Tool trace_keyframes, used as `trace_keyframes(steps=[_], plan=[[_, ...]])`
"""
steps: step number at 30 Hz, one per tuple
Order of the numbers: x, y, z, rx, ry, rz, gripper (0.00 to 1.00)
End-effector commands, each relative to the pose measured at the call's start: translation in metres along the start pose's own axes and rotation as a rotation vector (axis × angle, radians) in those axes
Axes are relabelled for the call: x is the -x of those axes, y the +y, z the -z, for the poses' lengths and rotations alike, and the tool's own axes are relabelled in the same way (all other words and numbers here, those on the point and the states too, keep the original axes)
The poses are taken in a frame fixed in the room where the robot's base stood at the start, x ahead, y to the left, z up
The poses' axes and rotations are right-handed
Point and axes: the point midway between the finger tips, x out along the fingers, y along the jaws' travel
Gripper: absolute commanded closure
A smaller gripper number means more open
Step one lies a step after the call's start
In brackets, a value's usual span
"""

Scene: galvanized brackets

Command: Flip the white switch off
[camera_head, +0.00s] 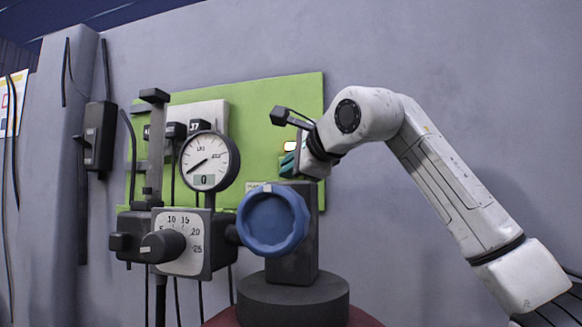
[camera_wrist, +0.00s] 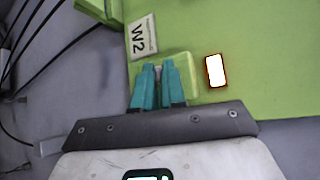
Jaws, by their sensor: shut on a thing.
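My gripper (camera_head: 289,163) is at the right part of the green panel (camera_head: 262,112), its teal fingers close to the panel face. In the wrist view my gripper (camera_wrist: 158,80) has its fingers close together over a raised yellow-green housing (camera_wrist: 180,78). A small pale piece, taken to be the white switch (camera_wrist: 159,71), shows between the fingertips, and the gripper is shut on it. The fingers hide most of it, so its position cannot be told.
A dark block with a blue knob (camera_head: 273,221) stands in front of the panel, just below my gripper. A round gauge (camera_head: 209,161) and a dial box (camera_head: 183,241) are to the left. Black cables hang at far left. The wall at upper right is clear.

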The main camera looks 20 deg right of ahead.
Motion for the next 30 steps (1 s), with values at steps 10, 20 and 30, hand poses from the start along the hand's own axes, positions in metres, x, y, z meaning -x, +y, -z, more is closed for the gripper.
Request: trace_keyframes(steps=[10, 20, 30], plan=[[-0.001, 0.006, 0.002, 0.035, 0.002, 0.032, 1.00], [-0.003, 0.020, 0.004, 0.194, 0.003, 0.188, 1.00], [-0.006, 0.030, 0.006, 0.376, 0.001, 0.370, 1.00]])
